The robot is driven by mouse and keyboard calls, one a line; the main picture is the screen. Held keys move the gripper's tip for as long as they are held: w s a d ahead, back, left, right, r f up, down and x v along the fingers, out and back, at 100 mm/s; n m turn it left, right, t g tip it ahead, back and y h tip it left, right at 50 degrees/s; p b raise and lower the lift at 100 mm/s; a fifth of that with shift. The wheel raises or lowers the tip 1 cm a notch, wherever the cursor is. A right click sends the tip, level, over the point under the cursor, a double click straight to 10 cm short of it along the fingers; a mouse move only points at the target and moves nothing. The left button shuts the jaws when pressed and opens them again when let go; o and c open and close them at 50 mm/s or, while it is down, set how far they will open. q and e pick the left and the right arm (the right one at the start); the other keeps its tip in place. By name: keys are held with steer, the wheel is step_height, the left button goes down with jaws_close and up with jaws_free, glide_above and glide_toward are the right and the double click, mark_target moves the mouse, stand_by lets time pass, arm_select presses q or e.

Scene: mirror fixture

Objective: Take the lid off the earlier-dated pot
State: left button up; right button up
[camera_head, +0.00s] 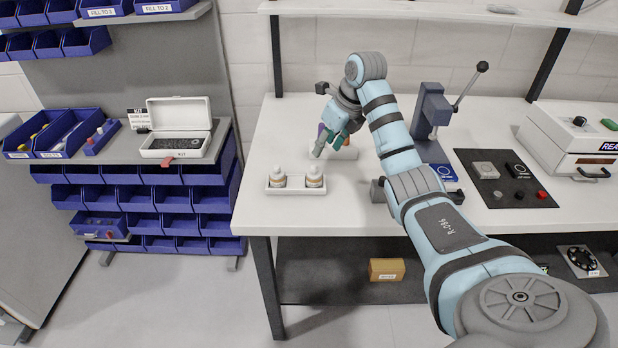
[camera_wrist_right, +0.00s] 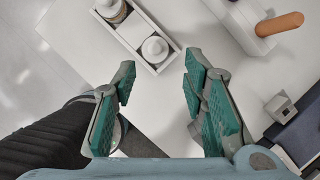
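Two small pots stand side by side in a white tray (camera_head: 296,191) near the front left of the white table. The left pot (camera_head: 278,179) and the right pot (camera_head: 314,180) both have white lids and tan bodies; any dates are too small to read. In the right wrist view, one pot (camera_wrist_right: 110,9) is partly cut off at the top edge and the other pot (camera_wrist_right: 155,50) lies just beyond my right gripper (camera_wrist_right: 161,75). The gripper is open and empty. In the head view, my right gripper (camera_head: 326,143) hangs above and behind the right pot, apart from it. My left gripper is not visible.
A press with a lever (camera_head: 432,115) stands right of my right arm. A dark mat (camera_head: 500,190) with small parts and a white machine (camera_head: 568,140) are farther right. An orange-brown handle (camera_wrist_right: 279,24) shows beside the tray. An open white case (camera_head: 178,150) and blue bins stand left.

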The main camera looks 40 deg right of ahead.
mark_target(315, 166)
steer(key=x, duration=0.8)
steer(key=shift+s+a, duration=0.2)
steer(key=shift+a, duration=0.15)
steer(key=shift+w+f, duration=0.1)
steer(key=shift+w, duration=0.05)
steer(key=c, duration=0.9)
